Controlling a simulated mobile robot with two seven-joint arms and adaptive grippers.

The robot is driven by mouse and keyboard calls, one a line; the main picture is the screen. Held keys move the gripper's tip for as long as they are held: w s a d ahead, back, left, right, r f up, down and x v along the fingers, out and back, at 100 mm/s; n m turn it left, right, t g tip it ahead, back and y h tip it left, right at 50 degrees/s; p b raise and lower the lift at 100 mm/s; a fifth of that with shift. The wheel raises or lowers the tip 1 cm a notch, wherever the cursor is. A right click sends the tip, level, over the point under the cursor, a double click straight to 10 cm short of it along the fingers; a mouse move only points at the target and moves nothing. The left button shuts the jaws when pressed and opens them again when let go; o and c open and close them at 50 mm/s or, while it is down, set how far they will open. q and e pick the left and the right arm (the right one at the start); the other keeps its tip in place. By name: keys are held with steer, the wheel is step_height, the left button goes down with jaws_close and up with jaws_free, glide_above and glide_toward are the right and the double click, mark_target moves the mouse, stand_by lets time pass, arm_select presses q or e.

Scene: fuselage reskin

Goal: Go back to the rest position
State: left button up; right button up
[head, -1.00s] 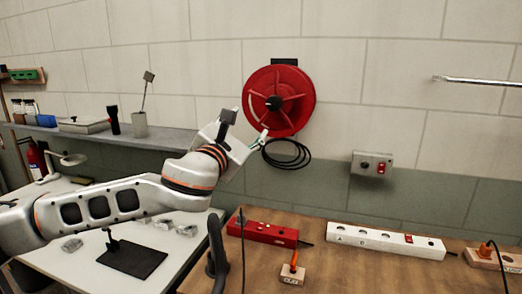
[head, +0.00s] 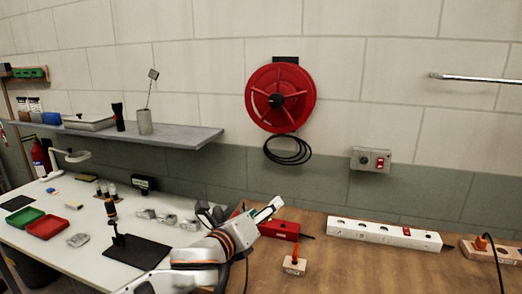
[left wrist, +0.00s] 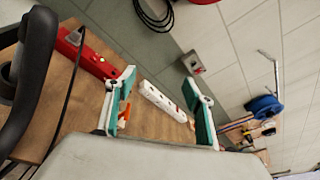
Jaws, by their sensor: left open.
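My left gripper (head: 268,208) is low over the left end of the wooden bench (head: 340,275), close to the red power strip (head: 278,229). In the left wrist view, the two green-padded fingers (left wrist: 158,84) stand apart with nothing between them. My left arm comes up from the bottom edge and hides part of the white table and the bench's left end. The red hose reel (head: 280,98) is on the wall above, clear of the gripper. My right gripper is in neither view.
A white power strip (head: 385,234) and a small wooden block with an orange plug (head: 294,265) are on the bench. A wall switch box (head: 371,159) is above. The white table (head: 85,225) holds red and green trays. A grey shelf (head: 180,137) runs along the wall.

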arm_select(q)
steer(key=s+a+f+n+g+y, duration=0.1)
steer(key=s+a+f+n, duration=0.2)
steer(key=f+n, duration=0.4)
steer(key=s+a+f+n, duration=0.2)
steer(key=s+f+n, duration=0.2)
steer(key=f, duration=0.5)
steer(key=s+a+f+n+g+y, duration=0.1)
steer(key=s+a+f+n, duration=0.2)
steer(key=f+n, duration=0.45)
steer(key=s+a+f+n+g+y, duration=0.1)
steer(key=s+a+f+n, duration=0.4)
steer(key=s+f, duration=0.5)
steer(key=s+a+f+n+g+y, duration=0.1)
steer(key=s+a+f+n+y, duration=0.2)
steer(key=s+a+f+n, duration=0.3)
steer(key=s+a+f, duration=0.3)
steer(key=s+f, duration=0.1)
steer(key=s, duration=0.2)
steer(key=shift+a, duration=0.4)
steer(key=shift+n, duration=0.25)
